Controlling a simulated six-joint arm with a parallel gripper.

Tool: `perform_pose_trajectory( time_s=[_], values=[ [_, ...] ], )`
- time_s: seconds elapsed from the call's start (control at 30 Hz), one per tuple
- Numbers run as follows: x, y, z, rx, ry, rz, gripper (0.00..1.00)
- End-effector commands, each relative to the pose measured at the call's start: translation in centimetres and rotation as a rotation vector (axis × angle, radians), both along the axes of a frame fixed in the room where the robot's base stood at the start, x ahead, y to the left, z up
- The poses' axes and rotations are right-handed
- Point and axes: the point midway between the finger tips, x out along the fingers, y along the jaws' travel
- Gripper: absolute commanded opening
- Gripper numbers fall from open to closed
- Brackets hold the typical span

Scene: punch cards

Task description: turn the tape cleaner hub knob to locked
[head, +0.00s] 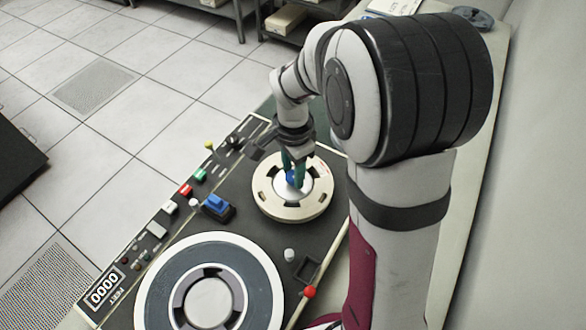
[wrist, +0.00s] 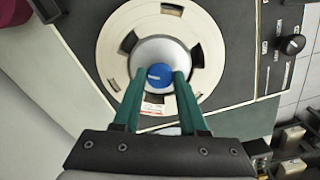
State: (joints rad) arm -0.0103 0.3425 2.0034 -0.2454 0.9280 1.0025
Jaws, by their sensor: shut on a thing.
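The hub knob is a blue round knob (wrist: 158,76) with a pale mark on its top. It sits at the centre of a silver hub (wrist: 160,52) inside a cream reel (wrist: 113,45) with dark slots. In the head view the knob (head: 292,178) is partly hidden by my gripper, and the cream reel (head: 262,203) lies on the dark deck of the machine. My gripper (wrist: 158,82) has green fingers, one on each side of the knob, closed on it from above. The pale mark runs roughly sideways in the wrist view; I see no locked label.
A larger grey reel (head: 257,270) lies on the deck nearer the camera. A blue block (head: 216,206) and a row of coloured buttons (head: 186,190) are along the left edge. A red ball-ended lever (head: 309,291) lies right of the large reel. A black knob (wrist: 292,45) is at right.

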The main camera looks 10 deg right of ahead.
Motion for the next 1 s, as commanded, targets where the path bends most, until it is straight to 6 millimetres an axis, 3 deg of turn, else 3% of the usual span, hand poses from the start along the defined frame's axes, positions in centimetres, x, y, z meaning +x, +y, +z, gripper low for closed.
perform_pose_trajectory(
  time_s=[0.33,0.37,0.5,0.83,1.0],
  values=[
    [0.0,0.0,0.1,0.0,-0.001,-0.003,0.0],
    [0.0,0.0,0.1,0.0,-0.001,-0.003,0.45],
    [0.0,0.0,0.0,0.0,-0.001,-0.002,0.71],
    [0.1,0.0,0.3,0.0,-0.002,-0.001,0.72],
    [0.2,0.0,3.8,0.0,-0.006,-0.001,0.72]
  ],
)
